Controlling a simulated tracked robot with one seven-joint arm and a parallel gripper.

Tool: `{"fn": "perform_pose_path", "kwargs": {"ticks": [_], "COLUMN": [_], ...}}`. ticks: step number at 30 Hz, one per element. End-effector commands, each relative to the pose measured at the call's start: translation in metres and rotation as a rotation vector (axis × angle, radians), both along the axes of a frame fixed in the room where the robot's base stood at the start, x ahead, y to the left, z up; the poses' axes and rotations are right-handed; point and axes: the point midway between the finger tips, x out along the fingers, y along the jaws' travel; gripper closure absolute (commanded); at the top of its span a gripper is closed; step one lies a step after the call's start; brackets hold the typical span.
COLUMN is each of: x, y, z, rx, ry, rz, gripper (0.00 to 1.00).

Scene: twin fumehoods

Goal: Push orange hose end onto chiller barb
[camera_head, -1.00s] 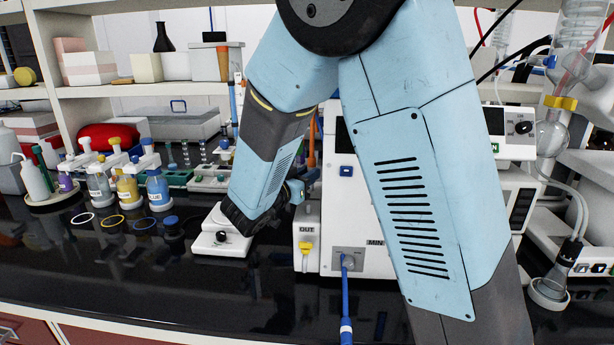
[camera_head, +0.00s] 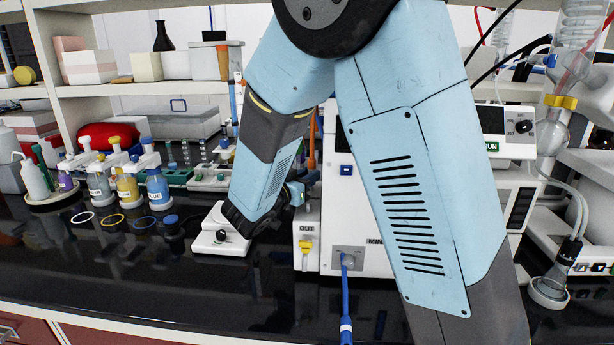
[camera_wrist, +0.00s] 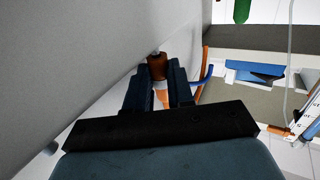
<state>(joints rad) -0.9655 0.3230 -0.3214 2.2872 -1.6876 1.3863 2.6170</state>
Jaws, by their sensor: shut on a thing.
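In the wrist view my gripper (camera_wrist: 160,88) is shut on the orange hose end (camera_wrist: 157,66), whose brownish-orange tip pokes out past the fingertips. A lighter orange stretch of hose shows between the fingers. A small grey piece, perhaps the barb (camera_wrist: 155,50), shows right at the hose tip beside a pale grey wall. I cannot tell whether the hose is around it or only touching it. In the head view the white chiller (camera_head: 312,262) stands behind my arm.
A blue hose (camera_head: 346,300) runs from the chiller's front port. A yellow fitting (camera_head: 305,248) sits under the OUT label. A white stirrer-like device (camera_head: 217,240) stands left of the chiller. Colored bottles (camera_head: 128,187) stand farther left. The front bench is mostly clear.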

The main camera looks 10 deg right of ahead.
Motion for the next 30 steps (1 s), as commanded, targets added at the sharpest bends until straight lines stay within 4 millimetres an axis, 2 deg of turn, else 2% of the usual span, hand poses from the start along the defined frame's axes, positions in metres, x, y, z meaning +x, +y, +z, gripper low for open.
{"fn": "perform_pose_path", "kwargs": {"ticks": [29,30], "x": [0.000,0.000], "y": [0.000,0.000], "z": [-0.020,-0.020], "rx": [-0.001,-0.001], "ry": [0.001,0.001], "rz": [-0.001,0.000], "gripper": [1.00,0.76]}}
